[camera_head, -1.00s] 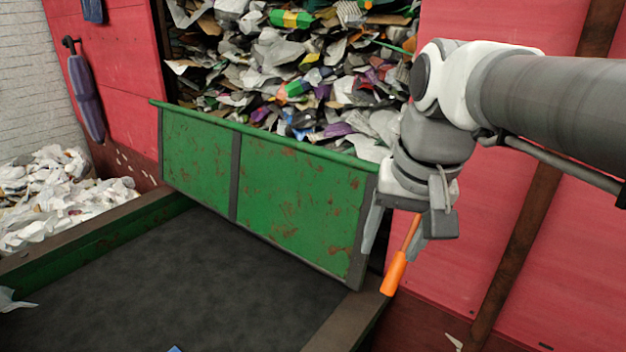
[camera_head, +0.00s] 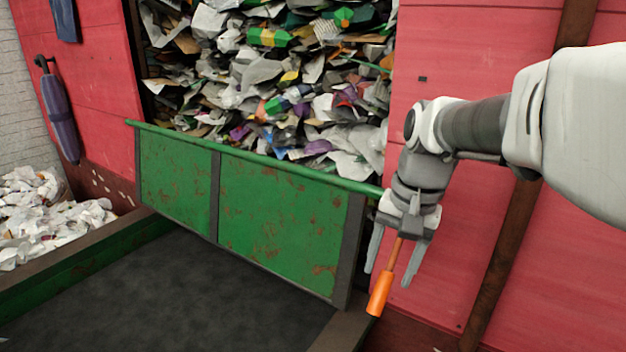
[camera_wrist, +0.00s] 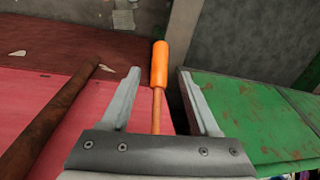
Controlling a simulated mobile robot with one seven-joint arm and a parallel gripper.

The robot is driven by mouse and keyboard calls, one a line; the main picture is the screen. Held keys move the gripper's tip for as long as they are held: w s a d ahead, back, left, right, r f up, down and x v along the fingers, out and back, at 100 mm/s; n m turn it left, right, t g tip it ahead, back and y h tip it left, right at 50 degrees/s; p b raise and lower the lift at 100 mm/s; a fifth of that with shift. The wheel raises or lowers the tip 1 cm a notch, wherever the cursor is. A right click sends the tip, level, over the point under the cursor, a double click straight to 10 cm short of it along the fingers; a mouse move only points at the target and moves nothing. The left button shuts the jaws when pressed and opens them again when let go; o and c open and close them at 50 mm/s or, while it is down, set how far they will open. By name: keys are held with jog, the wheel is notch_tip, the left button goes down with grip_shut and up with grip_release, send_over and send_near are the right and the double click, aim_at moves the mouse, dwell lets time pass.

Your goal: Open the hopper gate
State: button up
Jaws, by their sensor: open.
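The hopper gate (camera_head: 275,215) is a green, rust-flecked panel with grey uprights. It stands across the lower part of the hopper opening, with a heap of mixed waste (camera_head: 285,85) behind and above it. In the wrist view the orange grip (camera_wrist: 159,64) lies between the spread fingertips (camera_wrist: 157,85), with gaps on both sides. The rod's upper end is hidden by my gripper.
A dark belt (camera_head: 180,295) runs in front of the gate, between raised edges. Red wall panels (camera_head: 470,200) flank the opening. White scrap (camera_head: 50,215) is piled at the left. A purple item (camera_head: 58,118) hangs on the left wall.

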aim_at(382, 289)
jog(key=f, duration=0.4)
jog(key=a+f, duration=0.1)
jog(key=f, duration=0.2)
jog(key=shift+w+f+b, duration=0.1)
jog(key=shift+w+b, duration=0.15)
jog(key=shift+b, duration=0.05)
grip_shut()
dwell(1.0)
